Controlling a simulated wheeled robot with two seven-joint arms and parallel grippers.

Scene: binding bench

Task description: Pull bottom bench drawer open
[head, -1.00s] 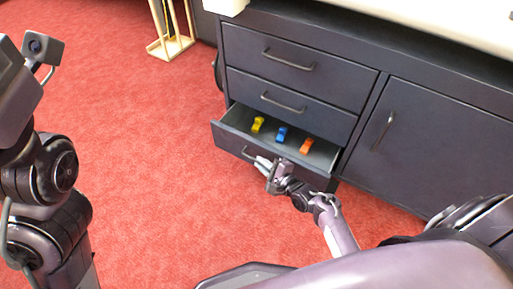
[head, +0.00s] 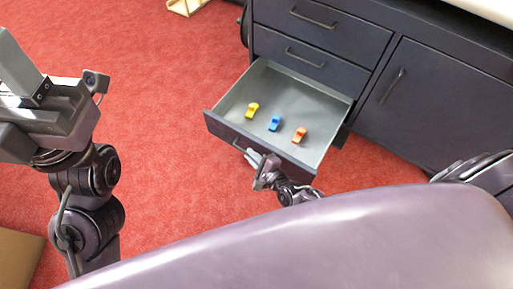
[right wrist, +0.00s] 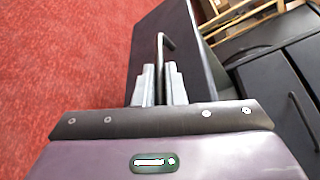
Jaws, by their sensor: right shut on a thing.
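The bottom bench drawer (head: 225,123) is pulled well out of the dark bench, showing its grey inside. A yellow, a blue and an orange small object lie in it: yellow (head: 252,110), blue (head: 275,123), orange (head: 300,135). My right gripper (head: 256,157) is at the drawer's front, shut on its handle. The handle (right wrist: 161,48) also shows in the right wrist view, its bar running down between the two fingers (right wrist: 159,82). My left gripper (head: 30,90) is at the far left, away from the drawer; its fingertips do not show clearly.
Two shut drawers (head: 318,60) sit above the open one. A shut cupboard door (head: 425,100) with a handle is on the right. Red carpet (head: 150,60) in front and left of the drawer is clear. A wooden stand (head: 186,5) shows at the top.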

